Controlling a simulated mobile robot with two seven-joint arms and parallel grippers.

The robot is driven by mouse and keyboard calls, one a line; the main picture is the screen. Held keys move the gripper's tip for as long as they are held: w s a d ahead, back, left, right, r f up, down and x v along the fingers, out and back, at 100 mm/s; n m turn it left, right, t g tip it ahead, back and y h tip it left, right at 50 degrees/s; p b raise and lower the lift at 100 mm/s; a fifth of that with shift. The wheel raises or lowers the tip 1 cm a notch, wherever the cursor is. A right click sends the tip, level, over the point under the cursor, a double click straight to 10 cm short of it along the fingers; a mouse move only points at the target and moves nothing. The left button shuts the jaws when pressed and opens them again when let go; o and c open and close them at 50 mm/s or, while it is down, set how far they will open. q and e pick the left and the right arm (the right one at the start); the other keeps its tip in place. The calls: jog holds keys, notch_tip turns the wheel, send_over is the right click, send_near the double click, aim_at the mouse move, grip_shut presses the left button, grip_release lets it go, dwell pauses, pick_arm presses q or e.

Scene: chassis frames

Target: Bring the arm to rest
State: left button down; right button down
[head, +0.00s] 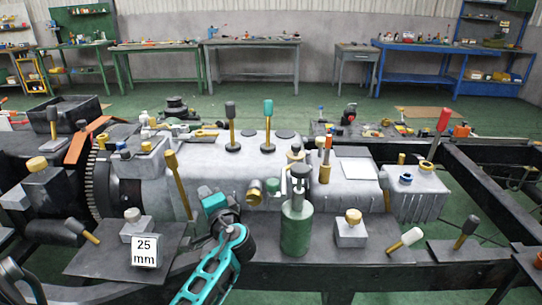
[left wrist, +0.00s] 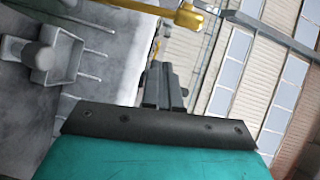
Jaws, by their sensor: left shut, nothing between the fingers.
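My left arm (head: 212,268), teal and dark grey, rises from the bottom of the head view and bends in front of the chassis. My left gripper (head: 204,191) is at its upper end, in front of the grey engine block (head: 240,180). In the left wrist view, the dark fingers (left wrist: 164,88) are together with nothing between them. That view is tilted and shows wall, windows and a yellow fixture beyond the fingers. My right gripper is not in view.
A green canister (head: 297,228) stands just right of the arm. A "25 mm" block (head: 144,252) sits on a dark plate to the left. Upright levers, including a yellow one (head: 178,185), rise nearby. Workbenches (head: 252,42) line the back wall beyond open green floor.

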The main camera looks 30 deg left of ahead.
pick_arm(q)
jog(key=s+d+f+m+t+h, duration=0.1)
jog(key=s+d+f+h, duration=0.1)
jog(key=d+f+h, duration=0.4)
jog(key=s+d+f+m+t+h, duration=0.1)
jog(key=s+d+f+t+h, duration=0.2)
jog(key=d+f, duration=0.55)
jog(key=s+d+f+n+g+h, duration=0.1)
jog(key=s+d+f+n+h, duration=0.2)
jog(key=s+d+h, duration=0.5)
jog(key=s+d, duration=0.1)
jog(key=d, duration=0.5)
jog(key=shift+s+f, duration=0.15)
jog(key=shift+s, duration=0.25)
jog(key=shift+s+a+n, duration=0.1)
jog(key=shift+a+n, duration=0.05)
jog(key=shift+n, duration=0.15)
